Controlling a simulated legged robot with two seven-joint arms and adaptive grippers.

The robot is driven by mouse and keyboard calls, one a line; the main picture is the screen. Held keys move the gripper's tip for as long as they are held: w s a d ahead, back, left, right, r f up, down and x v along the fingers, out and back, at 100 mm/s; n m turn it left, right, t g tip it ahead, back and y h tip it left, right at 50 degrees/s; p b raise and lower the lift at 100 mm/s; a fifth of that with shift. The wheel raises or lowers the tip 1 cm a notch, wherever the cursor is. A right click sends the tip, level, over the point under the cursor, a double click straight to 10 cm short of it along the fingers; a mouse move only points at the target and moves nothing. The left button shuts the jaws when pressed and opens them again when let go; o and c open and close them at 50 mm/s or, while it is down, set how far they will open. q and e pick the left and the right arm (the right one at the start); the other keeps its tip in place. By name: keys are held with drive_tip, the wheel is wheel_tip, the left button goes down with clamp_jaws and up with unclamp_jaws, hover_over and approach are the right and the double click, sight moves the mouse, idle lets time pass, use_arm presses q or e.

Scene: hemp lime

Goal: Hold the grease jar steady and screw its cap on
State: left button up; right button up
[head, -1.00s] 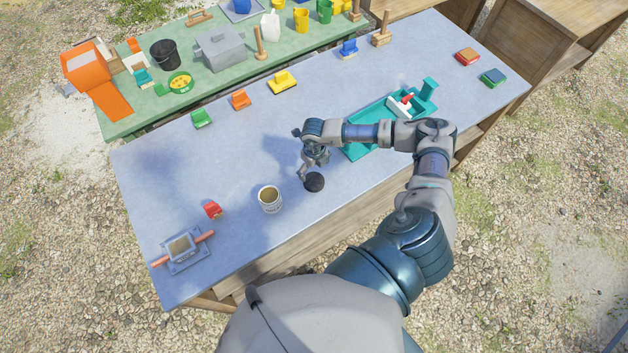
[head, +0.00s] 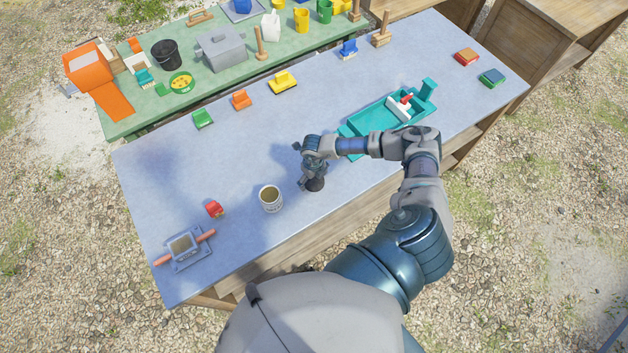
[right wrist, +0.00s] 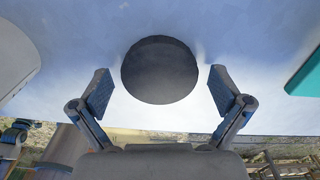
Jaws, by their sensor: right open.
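The grease jar (head: 271,199) stands upright and open-topped on the blue-grey table, with a tan inside. A pale rounded edge at the left of the right wrist view (right wrist: 14,62) looks like the jar. The dark round cap (head: 315,185) lies on the table to the right of the jar, apart from it. In the right wrist view the cap (right wrist: 160,70) sits ahead of and between my open fingers. My right gripper (head: 313,178) is over the cap, partly hiding it; its fingers (right wrist: 162,95) are open, with gaps on both sides of the cap. My left gripper is not in view.
A small red object (head: 214,209) and a grey fixture with a pinkish bar (head: 184,247) lie left of the jar. A teal tray (head: 365,127) is right of my gripper. The table's front edge is close to the cap.

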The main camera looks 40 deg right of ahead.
sight(314, 181)
drive_tip(key=c, duration=0.7)
drive_tip(key=shift+o, duration=0.2)
drive_tip(key=shift+r, duration=0.15)
drive_tip(key=shift+r, duration=0.65)
drive_tip(key=shift+s+a+r+b, duration=0.15)
drive_tip(key=shift+r+b, duration=0.1)
drive_tip(key=shift+r, duration=0.25)
drive_tip(key=shift+s+r+b, duration=0.15)
drive_tip(key=shift+r+b, duration=0.1)
drive_tip(key=shift+r, duration=0.25)
drive_tip(key=s+a, duration=0.2)
drive_tip(key=s, duration=0.2)
drive_tip(key=s+a+r+b, duration=0.1)
drive_tip(key=s+a, duration=0.2)
drive_tip(key=s, duration=0.1)
drive_tip(key=s+a+b, duration=0.1)
drive_tip(key=s+a, duration=0.2)
drive_tip(key=s, duration=0.2)
drive_tip(key=shift+r, duration=0.25)
